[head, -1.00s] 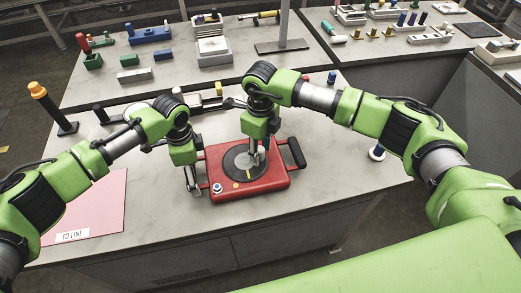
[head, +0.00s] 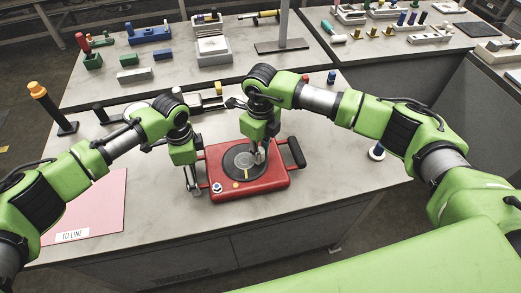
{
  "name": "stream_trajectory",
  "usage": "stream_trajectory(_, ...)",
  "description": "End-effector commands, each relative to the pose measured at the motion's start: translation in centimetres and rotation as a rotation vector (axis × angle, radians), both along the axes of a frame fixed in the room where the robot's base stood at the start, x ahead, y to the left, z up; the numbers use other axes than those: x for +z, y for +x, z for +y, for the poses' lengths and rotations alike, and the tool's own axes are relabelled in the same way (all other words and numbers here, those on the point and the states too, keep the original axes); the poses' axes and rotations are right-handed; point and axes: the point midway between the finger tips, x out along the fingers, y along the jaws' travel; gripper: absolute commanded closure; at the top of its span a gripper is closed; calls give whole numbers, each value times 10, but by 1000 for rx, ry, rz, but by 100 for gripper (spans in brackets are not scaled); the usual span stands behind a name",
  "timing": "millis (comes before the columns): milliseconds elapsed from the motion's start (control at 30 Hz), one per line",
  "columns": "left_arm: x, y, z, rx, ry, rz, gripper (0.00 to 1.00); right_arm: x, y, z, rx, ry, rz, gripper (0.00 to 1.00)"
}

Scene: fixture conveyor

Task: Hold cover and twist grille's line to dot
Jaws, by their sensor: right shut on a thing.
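The red cover (head: 275,183) lies flat on the near bench, with a black handle at its right side. A dark grey round grille (head: 236,162) is set in its top. A short yellow line (head: 246,174) shows on the grille, and a small yellow dot (head: 235,184) lies on the cover just left of and below it. My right gripper (head: 259,158) points down at the grille's right part and is shut on the grille; its fingertips partly hide the grip. My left gripper (head: 193,187) is at the cover's left edge; its fingers are too small to judge.
A pink mat (head: 95,205) with a "TO LINE" label lies at the left. A blue-and-white knob (head: 217,187) sits on the cover's near left corner. An orange-topped post (head: 50,105) stands at the back left. The bench right of the cover is mostly clear.

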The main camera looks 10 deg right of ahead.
Motion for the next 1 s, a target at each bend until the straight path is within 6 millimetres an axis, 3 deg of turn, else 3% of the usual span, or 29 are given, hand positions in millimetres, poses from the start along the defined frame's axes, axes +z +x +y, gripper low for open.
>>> stream_trajectory(500,-2,-1,1,1,2,2,58,0,-14,5,-324,1,-1,100)
stream_trajectory(1000,-2,-1,1,1,2,2,58,0,-18,7,-404,2,0,100)
